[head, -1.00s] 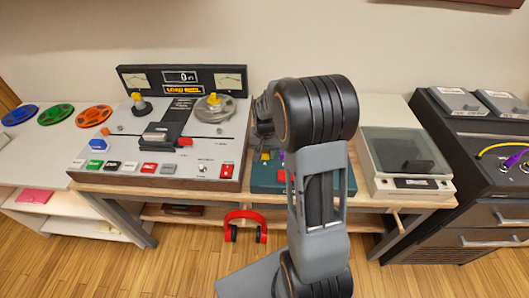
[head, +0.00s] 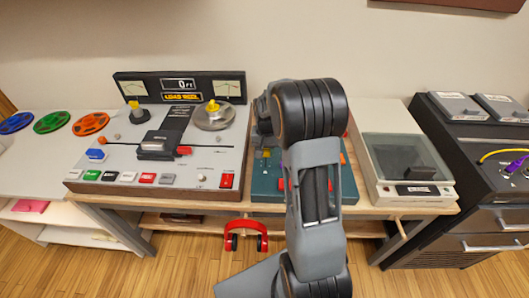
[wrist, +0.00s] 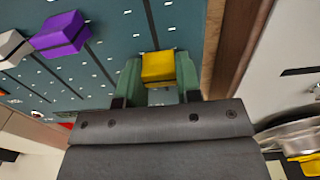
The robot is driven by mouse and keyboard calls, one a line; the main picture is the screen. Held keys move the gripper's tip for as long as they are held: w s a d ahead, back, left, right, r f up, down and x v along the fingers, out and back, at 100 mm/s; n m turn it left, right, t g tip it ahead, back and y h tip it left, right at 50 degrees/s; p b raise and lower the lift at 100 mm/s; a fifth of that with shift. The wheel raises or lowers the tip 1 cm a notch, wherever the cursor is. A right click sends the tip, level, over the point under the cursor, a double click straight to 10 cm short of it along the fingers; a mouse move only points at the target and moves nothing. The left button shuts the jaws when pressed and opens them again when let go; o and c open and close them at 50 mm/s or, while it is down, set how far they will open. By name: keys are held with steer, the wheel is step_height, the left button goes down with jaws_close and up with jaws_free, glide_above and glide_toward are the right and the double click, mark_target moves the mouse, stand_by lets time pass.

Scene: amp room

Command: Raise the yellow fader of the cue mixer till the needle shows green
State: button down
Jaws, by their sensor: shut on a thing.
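The cue mixer (head: 347,188) is a teal panel on the bench, partly hidden behind my arm. Its yellow fader (wrist: 158,68) shows in the wrist view, with the cap between the two green finger pads of my gripper (wrist: 157,78). My gripper is shut on this cap, which stands in a dark slot in the panel. In the head view the yellow fader (head: 266,153) is small, left of my arm, and my fingers are hard to make out. The mixer's needle meter is not visible in either view, so its reading cannot be told.
A purple fader (wrist: 60,33) and a white fader (wrist: 12,45) stand left of the yellow one in the wrist view. A wooden side rail (wrist: 232,50) is close on the right. The tape machine (head: 210,160) stands left of the mixer, a lidded turntable-like box (head: 405,170) right.

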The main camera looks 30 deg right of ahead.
mark_target(266, 149)
steer(key=shift+a, duration=0.1)
steer(key=c, duration=1.1)
jaws_free()
steer(key=shift+w, duration=0.1)
steer(key=o, duration=0.3)
steer(key=shift+r, duration=0.1)
step_height(266, 149, up, 14)
steer(key=p, duration=0.1)
steer(key=shift+f, duration=0.2)
